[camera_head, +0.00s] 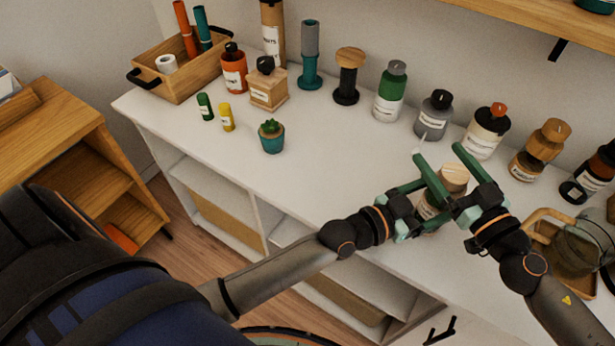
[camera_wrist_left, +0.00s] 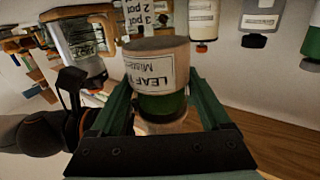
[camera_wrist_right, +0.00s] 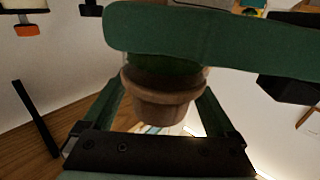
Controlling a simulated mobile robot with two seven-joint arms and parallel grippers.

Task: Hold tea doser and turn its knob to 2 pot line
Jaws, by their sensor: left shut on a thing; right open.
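The tea doser stands near the counter's right part, with its round wooden knob (camera_head: 455,175) on top and a white label (camera_head: 428,208) partly hidden by the fingers. My left gripper (camera_head: 432,204) is shut around its body. The left wrist view shows the label (camera_wrist_left: 150,72) and a green band (camera_wrist_left: 162,104) between the green fingers. My right gripper (camera_head: 438,153) is open, its fingers on either side of the knob. In the right wrist view the knob (camera_wrist_right: 163,95) sits between the fingers; contact cannot be told. A green finger crosses in front of the doser there.
Several bottles and jars line the back of the white counter (camera_head: 330,165). A small potted plant (camera_head: 271,137) stands at the left. A glass jug (camera_head: 580,240) is close to my right arm. A white panel reading 3 pot and 2 pot (camera_wrist_left: 137,17) shows behind the doser.

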